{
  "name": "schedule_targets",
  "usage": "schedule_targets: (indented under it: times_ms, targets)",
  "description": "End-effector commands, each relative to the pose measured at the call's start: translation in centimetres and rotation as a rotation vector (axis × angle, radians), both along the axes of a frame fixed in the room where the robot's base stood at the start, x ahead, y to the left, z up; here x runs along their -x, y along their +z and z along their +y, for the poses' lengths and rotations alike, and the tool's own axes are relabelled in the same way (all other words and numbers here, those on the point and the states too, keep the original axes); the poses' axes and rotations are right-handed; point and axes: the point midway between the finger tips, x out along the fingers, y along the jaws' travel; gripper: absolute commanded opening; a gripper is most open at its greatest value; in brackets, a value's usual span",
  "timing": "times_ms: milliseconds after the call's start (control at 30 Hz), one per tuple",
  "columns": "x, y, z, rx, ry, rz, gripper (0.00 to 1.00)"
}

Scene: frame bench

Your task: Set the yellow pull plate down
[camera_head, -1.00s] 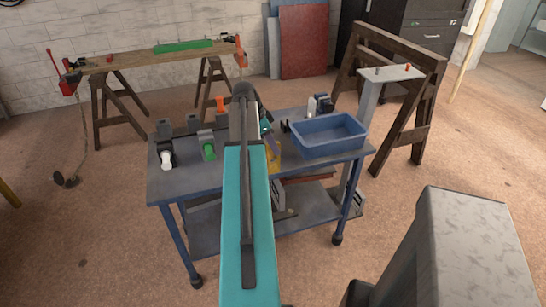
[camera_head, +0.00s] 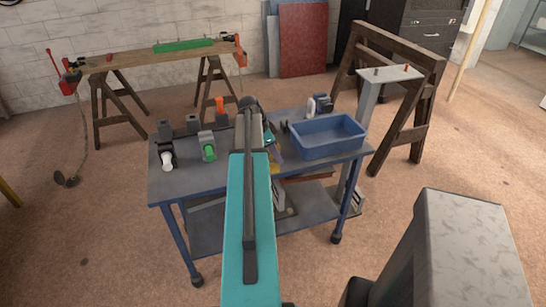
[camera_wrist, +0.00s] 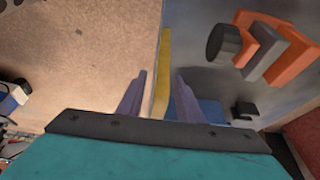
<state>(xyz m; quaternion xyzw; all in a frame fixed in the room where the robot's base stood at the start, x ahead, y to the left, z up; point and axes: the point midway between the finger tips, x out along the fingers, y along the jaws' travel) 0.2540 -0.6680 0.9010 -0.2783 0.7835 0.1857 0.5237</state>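The yellow pull plate shows in the wrist view (camera_wrist: 162,75) as a narrow upright strip along the bench edge, between my two fingers. In the head view only a small yellow patch (camera_head: 274,169) of it shows beside my arm, near the bench's front edge. My gripper (camera_wrist: 160,98) has its two purple-grey fingers apart, one on each side of the plate, with a visible gap on both sides. I cannot tell whether the plate rests on the bench (camera_head: 192,183). In the head view my teal arm hides most of the gripper area.
A blue bin (camera_head: 325,150) stands on the bench's right side. Grey blocks with a white-ended part (camera_head: 167,160) and a green-ended part (camera_head: 208,153) stand at left. An orange fixture (camera_wrist: 290,55) is right of my fingers in the wrist view. A wooden trestle (camera_head: 410,95) stands behind.

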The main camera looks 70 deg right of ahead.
Motion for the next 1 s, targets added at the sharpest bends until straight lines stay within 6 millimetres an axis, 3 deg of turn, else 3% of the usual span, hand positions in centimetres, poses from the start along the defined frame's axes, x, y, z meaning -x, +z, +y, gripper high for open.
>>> schedule_targets:
  times_ms: [667, 867, 1000]
  targets:
    - [0.07, -0.45, -0.06, 0.0, 0.001, 0.0, 0.33]
    - [0.04, -0.44, -0.05, -0.001, 0.002, 0.0, 0.0]
    - [0.03, -0.43, -0.05, 0.0, 0.002, 0.0, 0.0]
